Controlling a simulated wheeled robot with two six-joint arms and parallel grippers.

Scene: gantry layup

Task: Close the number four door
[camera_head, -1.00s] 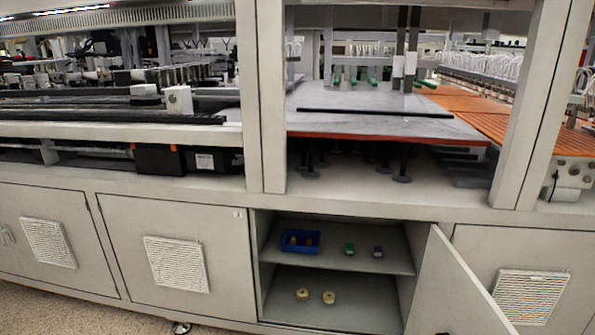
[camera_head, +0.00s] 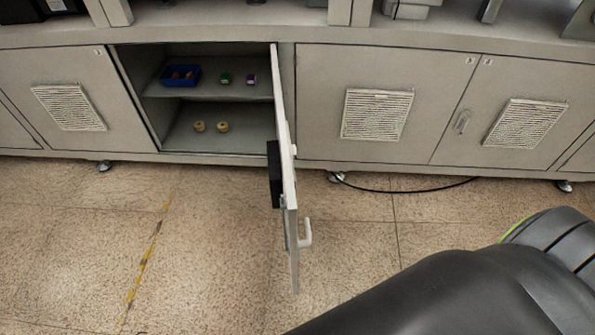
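One cabinet door (camera_head: 285,140) stands wide open, swung out toward me and seen nearly edge-on, hinged at the right side of its opening. A white hooked handle (camera_head: 306,235) shows on its right face near the free end, and a dark block (camera_head: 274,174) sits on its left face. No number is readable on this door. Part of my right arm (camera_head: 430,300) crosses the lower right. Neither gripper is in view.
The open compartment holds a blue bin (camera_head: 181,75), a green item (camera_head: 225,78) and a purple item (camera_head: 251,79) on its shelf, with two yellowish round pieces (camera_head: 211,126) below. Shut vented doors (camera_head: 376,112) flank it. A black cable (camera_head: 410,190) lies on the tiled floor.

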